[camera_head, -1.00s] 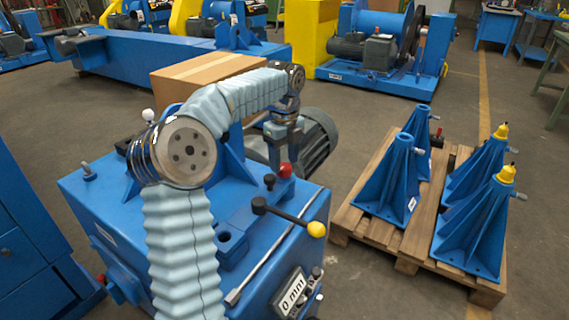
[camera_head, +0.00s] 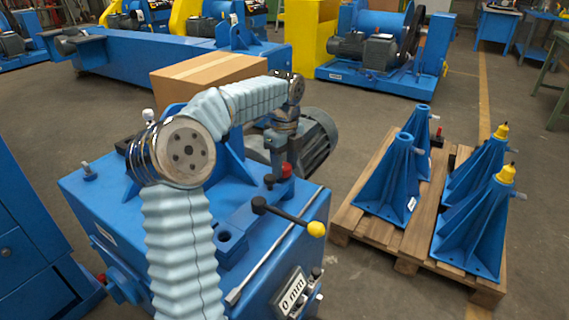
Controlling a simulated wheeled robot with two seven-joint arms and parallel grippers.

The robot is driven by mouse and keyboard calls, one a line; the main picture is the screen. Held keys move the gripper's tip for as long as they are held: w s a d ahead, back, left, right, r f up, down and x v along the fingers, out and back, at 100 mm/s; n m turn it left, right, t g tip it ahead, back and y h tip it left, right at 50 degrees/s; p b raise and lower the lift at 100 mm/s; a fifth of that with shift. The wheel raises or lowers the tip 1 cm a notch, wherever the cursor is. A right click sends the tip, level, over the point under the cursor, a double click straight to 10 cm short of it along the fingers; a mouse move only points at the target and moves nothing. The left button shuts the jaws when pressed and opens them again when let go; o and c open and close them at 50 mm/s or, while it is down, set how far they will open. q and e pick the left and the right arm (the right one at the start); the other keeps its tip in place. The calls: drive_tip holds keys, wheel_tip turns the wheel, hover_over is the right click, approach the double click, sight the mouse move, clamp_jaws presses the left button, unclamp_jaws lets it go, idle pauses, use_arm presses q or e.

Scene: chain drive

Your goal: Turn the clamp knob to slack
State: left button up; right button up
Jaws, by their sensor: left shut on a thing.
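A red knob (camera_head: 286,169) stands on top of the blue machine housing (camera_head: 110,205), near its right side. My left arm reaches over the housing, and my left gripper (camera_head: 289,164) points down at the red knob. The gripper is shut on the knob, and its fingers cover part of it. A black lever with a yellow ball end (camera_head: 316,229) sits in front of the knob. A display (camera_head: 290,292) on the front of the housing reads 0 mm. My right gripper is not in view.
A grey motor (camera_head: 315,140) and a cardboard box (camera_head: 208,75) are behind the gripper. A wooden pallet (camera_head: 385,225) with several blue stands (camera_head: 390,180) is to the right. Floor shows between the housing and the pallet.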

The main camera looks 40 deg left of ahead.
use_arm(q)
drive_tip(key=n, duration=0.4)
drive_tip(key=shift+w, duration=0.1)
drive_tip(key=n, duration=0.4)
drive_tip(key=shift+n, duration=0.3)
drive_tip(key=n, duration=0.4)
drive_tip(key=shift+r, duration=0.1)
drive_tip(key=n, duration=0.5)
drive_tip(key=shift+a, duration=0.1)
drive_tip(key=n, duration=1.1)
drive_tip(key=shift+a+n, duration=0.1)
drive_tip(key=shift+n, duration=2)
